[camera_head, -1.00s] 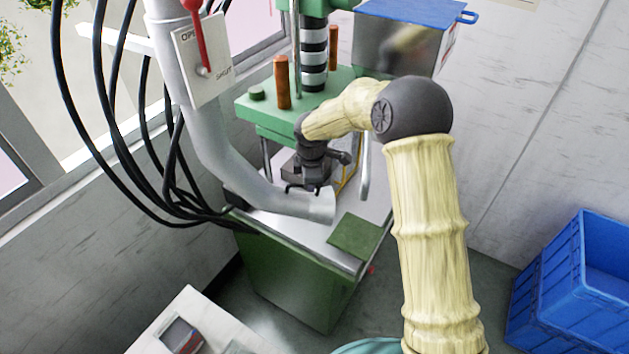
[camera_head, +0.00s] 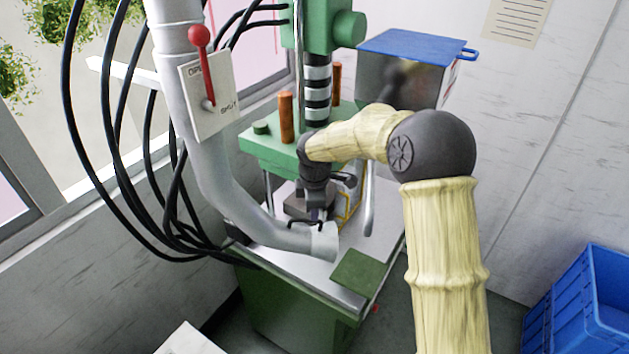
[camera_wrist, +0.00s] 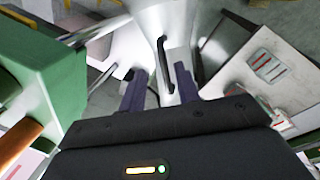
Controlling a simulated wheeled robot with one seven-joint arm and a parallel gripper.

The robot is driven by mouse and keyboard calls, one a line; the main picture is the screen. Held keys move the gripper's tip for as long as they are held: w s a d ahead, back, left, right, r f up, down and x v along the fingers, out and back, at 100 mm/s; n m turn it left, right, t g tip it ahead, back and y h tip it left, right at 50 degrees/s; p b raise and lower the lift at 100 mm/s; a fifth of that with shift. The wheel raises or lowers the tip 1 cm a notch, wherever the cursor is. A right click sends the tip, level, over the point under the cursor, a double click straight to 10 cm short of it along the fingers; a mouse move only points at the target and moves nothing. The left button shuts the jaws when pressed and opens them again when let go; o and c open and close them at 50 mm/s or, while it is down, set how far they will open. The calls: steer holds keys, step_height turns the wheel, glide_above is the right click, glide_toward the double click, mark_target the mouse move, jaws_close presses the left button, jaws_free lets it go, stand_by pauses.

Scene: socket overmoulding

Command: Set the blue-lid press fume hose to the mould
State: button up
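The grey fume hose (camera_head: 212,180) comes down from the top and bends right, its pale flared end (camera_head: 325,241) over the front of the green press's metal table. The mould seems to be the dark block (camera_head: 297,204) on that table, partly hidden by my arm and hose. My gripper (camera_head: 307,222) is above the hose near its flared end. In the wrist view, my gripper (camera_wrist: 160,90) has its two fingers apart, on either side of a dark bar handle (camera_wrist: 164,62) on the silver hose hood (camera_wrist: 152,18). I see no clear contact with the handle.
A blue-lid metal box (camera_head: 405,70) stands behind the press. A red lever (camera_head: 204,68) on an OPEN/SHUT plate is on the hose, pointing up. Black cables (camera_head: 125,200) hang at the left. A green pad (camera_head: 361,271) lies on the table's front corner. Blue crates (camera_head: 575,310) are at lower right.

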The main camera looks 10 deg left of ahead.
step_height(320, 180, up, 13)
steer(key=s+b, duration=0.2)
steer(key=shift+s+d+b, duration=0.25)
steer(key=shift+b, duration=0.1)
steer(key=shift+f, duration=0.1)
steer(key=s+d+f+m+b, duration=0.1)
steer(key=s+d+f+m, duration=0.7)
steer(key=s+d+m, duration=0.2)
steer(key=s+d+f+m+b, duration=0.1)
steer(key=s+d+f+m, duration=0.7)
steer(key=s+d+m, duration=0.2)
steer(key=shift+s+d+b, duration=0.35)
steer(key=shift+s+d, duration=0.35)
steer(key=shift+s, duration=0.1)
steer(key=shift+f, duration=0.1)
